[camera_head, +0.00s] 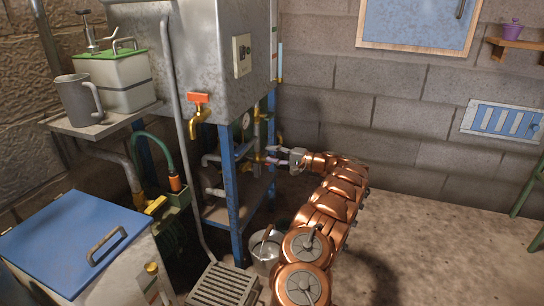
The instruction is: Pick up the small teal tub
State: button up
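I cannot make out a small teal tub in the head view. My gripper (276,155) is at the end of my copper-coloured arm, beside the blue frame under the grey metal tank. Its two fingers point left toward the pipes and appear apart, with no object visible between them. The fingertips are small and partly lost against the pipework. The space behind the frame's legs and behind my arm is hidden.
The blue frame (232,195) and brass pipework crowd my gripper. A metal bucket (264,250) and a slatted grate (224,287) are on the floor. A grey mug (78,102) and green-lidded container (122,80) stand on a shelf.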

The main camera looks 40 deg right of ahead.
aim_at(283, 226)
jog(key=z, duration=1.2)
